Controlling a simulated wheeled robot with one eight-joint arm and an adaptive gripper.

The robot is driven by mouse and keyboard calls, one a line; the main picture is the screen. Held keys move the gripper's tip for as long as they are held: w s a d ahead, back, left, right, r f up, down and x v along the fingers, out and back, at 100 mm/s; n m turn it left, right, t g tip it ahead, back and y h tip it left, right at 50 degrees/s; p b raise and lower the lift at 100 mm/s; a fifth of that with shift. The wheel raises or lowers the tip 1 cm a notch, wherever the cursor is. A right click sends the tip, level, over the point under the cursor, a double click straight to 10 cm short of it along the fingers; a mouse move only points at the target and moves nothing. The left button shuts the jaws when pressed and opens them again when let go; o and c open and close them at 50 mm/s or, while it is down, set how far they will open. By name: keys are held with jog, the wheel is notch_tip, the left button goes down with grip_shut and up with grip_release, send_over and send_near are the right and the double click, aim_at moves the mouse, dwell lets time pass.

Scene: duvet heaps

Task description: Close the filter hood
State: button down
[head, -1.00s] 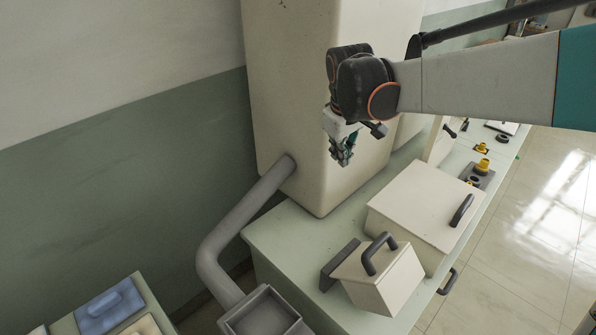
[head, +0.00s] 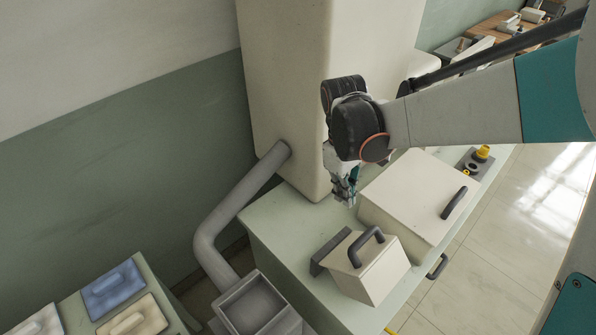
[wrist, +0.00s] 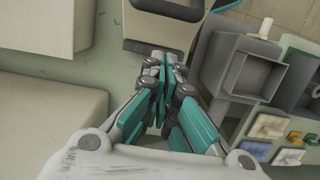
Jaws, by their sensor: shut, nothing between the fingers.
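A small cream wedge-shaped hood (head: 382,276) with a dark bar handle (head: 356,252) sits tilted on the bench, against a dark grey plate (head: 328,252). I take it for the filter hood. In the wrist view a cream box front (wrist: 160,14) with a dark handle shows at the top, beyond my fingertips. My gripper (head: 345,196) is above the bench, behind the hood and apart from its handle. It points downward. Its teal fingers (wrist: 160,82) are together and hold nothing. The hood's hinge and underside are hidden.
A larger cream box (head: 415,200) with a dark handle stands just right of my gripper. A tall cream cabinet (head: 285,90) stands behind it. A grey pipe (head: 222,215) runs down to an open grey box (head: 252,302). Coloured pads (head: 115,290) lie at lower left.

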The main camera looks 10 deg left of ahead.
jog(key=s+d+f, duration=0.2)
jog(key=d+f, duration=0.1)
jog(key=f, duration=0.5)
jog(key=shift+d+b, duration=0.2)
jog(key=shift+b, duration=0.25)
